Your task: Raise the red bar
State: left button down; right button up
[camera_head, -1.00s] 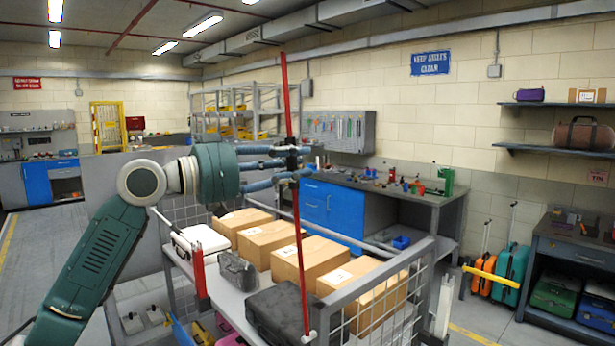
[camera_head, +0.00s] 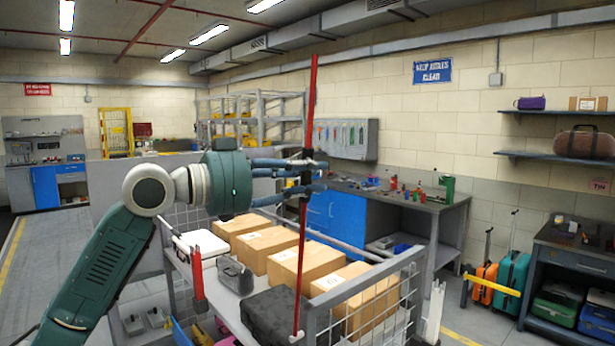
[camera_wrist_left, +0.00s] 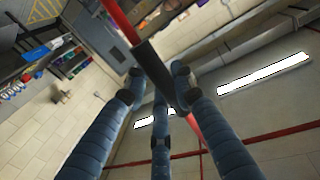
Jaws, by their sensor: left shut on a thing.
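The red bar (camera_head: 311,110) stands nearly upright in the head view, its top leaning slightly right. Its lower end is at the near corner of the cart (camera_head: 309,325), by a small white piece. My left gripper (camera_head: 306,172) is shut on the bar around its dark middle section, well above the cart. In the left wrist view, the blue fingers of my left gripper (camera_wrist_left: 165,85) close around the black sleeve of the red bar (camera_wrist_left: 119,20). My right gripper is in neither view.
Several cardboard boxes (camera_head: 300,265), a black case (camera_head: 268,315) and a grey bag (camera_head: 235,275) lie on the cart's upper shelf. A short red post (camera_head: 197,275) stands at its left. A workbench (camera_head: 400,195) with blue drawers is behind. The floor at left is open.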

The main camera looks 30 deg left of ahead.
pick_arm(q)
jog(key=c, duration=1.6)
grip_release()
jog(key=shift+d+f, duration=0.2)
jog(key=shift+o, duration=0.8)
jog(key=shift+s+d+r, duration=0.1)
jog(key=shift+d, duration=0.1)
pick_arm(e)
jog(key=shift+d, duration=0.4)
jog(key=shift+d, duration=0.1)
pick_arm(q)
jog(key=shift+s+a, duration=0.4)
jog(key=shift+a, duration=0.1)
jog(key=v, duration=1)
jog(key=shift+s, duration=0.45)
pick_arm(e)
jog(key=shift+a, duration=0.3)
